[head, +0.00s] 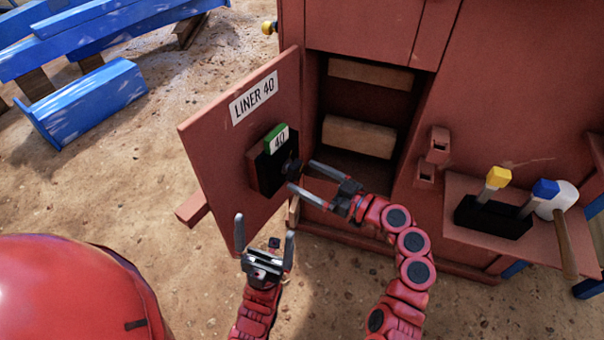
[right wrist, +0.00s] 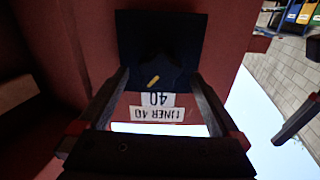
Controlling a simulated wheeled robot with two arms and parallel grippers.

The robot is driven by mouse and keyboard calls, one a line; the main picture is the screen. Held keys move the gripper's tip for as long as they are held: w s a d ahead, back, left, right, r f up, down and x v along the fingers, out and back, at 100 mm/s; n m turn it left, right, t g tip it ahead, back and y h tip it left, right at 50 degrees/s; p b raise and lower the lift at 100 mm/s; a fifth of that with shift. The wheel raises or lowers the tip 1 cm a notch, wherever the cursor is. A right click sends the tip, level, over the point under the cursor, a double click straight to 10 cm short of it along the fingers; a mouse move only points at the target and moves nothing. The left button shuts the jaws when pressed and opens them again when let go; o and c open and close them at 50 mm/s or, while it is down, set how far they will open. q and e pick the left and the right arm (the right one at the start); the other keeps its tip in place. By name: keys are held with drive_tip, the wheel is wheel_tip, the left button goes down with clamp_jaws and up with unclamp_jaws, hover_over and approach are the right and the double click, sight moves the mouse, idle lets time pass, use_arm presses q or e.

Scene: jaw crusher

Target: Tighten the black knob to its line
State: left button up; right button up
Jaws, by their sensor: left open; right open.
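The black knob (head: 291,168) sits on a dark mounting block (head: 268,168) on the open red door (head: 222,140). In the right wrist view the dark, star-shaped knob (right wrist: 160,72) carries a yellow mark, slanted in the picture. Its line cannot be made out. My right gripper (head: 301,174) is open at the knob, with a finger on either side; whether either touches it is unclear. My left gripper (head: 265,226) is open and empty, below and in front of the door.
A "LINER 40" label (head: 254,98) is on the door's upper part. The open cabinet (head: 359,137) stands right of the door. A shelf (head: 480,230) at right carries a black holder with yellow and blue-topped tools and a mallet. Blue beams (head: 90,100) lie at upper left.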

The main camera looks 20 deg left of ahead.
drive_tip(key=shift+x, duration=1.1)
drive_tip(key=c, duration=1.4)
